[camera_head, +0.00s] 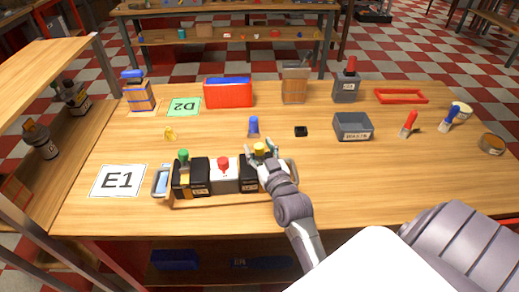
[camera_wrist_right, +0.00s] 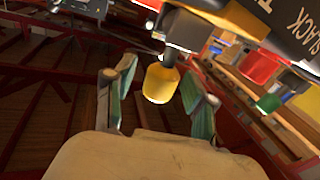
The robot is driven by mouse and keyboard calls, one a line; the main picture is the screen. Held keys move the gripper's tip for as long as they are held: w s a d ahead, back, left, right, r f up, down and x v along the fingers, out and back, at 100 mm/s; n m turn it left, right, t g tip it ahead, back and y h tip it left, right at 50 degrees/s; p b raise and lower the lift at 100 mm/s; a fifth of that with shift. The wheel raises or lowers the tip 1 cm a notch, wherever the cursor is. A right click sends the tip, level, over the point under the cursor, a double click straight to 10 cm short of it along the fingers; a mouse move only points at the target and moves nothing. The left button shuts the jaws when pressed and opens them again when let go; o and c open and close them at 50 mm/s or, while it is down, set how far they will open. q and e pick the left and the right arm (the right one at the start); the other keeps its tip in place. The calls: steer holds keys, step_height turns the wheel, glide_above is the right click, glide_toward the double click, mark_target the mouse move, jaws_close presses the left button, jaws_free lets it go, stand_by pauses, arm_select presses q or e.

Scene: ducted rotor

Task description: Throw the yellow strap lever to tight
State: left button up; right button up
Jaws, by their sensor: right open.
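The yellow strap lever (camera_head: 260,149) has a yellow knob on top of a dark block at the right end of a wooden rack (camera_head: 222,202). In the right wrist view the yellow knob (camera_wrist_right: 161,80) hangs between the two fingers of my right gripper (camera_wrist_right: 160,95), which is open, with visible gaps on both sides. In the head view my right gripper (camera_head: 262,158) is at the knob and partly hides its block. The word SLACK (camera_wrist_right: 298,35) shows on the block near the lever. My left gripper is not in view.
A red knob (camera_head: 224,163) and a green knob (camera_head: 183,156) stand on the neighbouring blocks to the left. A grey bin (camera_head: 353,126), a small black piece (camera_head: 301,131) and a blue peg (camera_head: 253,126) lie behind. The table front right of the rack is clear.

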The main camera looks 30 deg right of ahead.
jaws_close()
steer(key=m, duration=0.1)
steer(key=d+m, duration=0.1)
steer(key=s+m, duration=0.1)
steer(key=m, duration=0.1)
steer(key=shift+d+f+t+h, duration=0.15)
steer(key=shift+d+t+h, duration=0.15)
steer(key=shift+t, duration=0.1)
steer(key=shift+s+d+f+m+t+h+b, duration=0.1)
steer(key=shift+d+m+t+h+b, duration=0.1)
steer(key=shift+m, duration=0.55)
steer(key=shift+s+d+f+m+t+h+b, duration=0.15)
steer(key=shift+d+m+b, duration=0.1)
steer(key=shift+m, duration=0.55)
steer(key=shift+s+d+f+m+t+h+b, duration=0.1)
steer(key=shift+d+m+h+b, duration=0.1)
steer(key=shift+m, duration=0.55)
jaws_free()
steer(key=v, duration=1.2)
